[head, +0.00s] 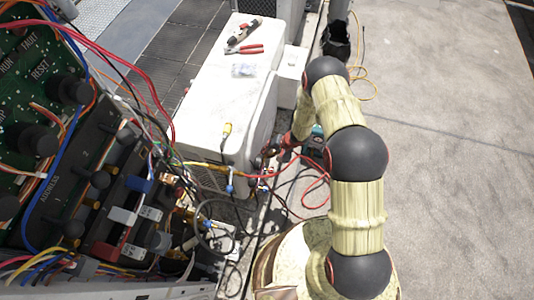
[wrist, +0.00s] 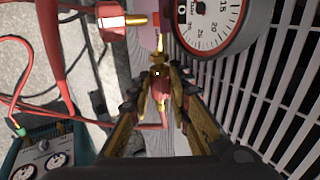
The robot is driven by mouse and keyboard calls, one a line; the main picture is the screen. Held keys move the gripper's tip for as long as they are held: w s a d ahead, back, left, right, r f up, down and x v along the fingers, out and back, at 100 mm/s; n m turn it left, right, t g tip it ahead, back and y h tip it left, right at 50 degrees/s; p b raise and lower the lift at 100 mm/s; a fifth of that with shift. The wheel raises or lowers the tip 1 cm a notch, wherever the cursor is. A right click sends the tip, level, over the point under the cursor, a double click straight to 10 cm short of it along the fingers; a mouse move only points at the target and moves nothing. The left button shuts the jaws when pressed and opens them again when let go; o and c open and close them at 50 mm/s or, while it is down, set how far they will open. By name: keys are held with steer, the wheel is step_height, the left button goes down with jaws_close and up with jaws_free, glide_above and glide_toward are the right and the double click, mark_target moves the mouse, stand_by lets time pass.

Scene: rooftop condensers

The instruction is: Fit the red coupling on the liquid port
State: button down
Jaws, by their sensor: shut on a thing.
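My gripper (wrist: 162,95) is shut on the red coupling (wrist: 160,85), which shows between the fingers with brass at its far end. A brass fitting (wrist: 158,46), seemingly the liquid port, is directly ahead in line with it. They overlap in the wrist view, so I cannot tell whether they touch or are joined. In the head view my gripper (head: 287,143) is at the right end of the white condenser (head: 215,85); the coupling and port are too small to make out there.
A round gauge (wrist: 215,22) and a white grille (wrist: 270,85) are close on the right. A red-and-brass fitting (wrist: 122,21) is at upper left. Red hoses and a teal gauge set (wrist: 42,155) lie left. Pliers (head: 245,49) rest on the condenser. Wired panels (head: 85,150) crowd the left.

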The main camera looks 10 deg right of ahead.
steer(key=shift+s+a, duration=0.15)
steer(key=shift+s, duration=0.3)
stand_by(0.4)
steer(key=c, duration=1.6)
jaws_free()
steer(key=shift+w+d+p, duration=0.35)
steer(key=shift+w+d, duration=0.1)
steer(key=shift+w, duration=0.75)
steer(key=shift+w+d+p, duration=0.35)
steer(key=shift+w+d, duration=0.15)
steer(key=shift+w, duration=0.65)
steer(key=shift+w+d+p, duration=0.35)
steer(key=shift+w+d, duration=0.1)
steer(key=shift+w, duration=0.75)
steer(key=shift+s, duration=0.1)
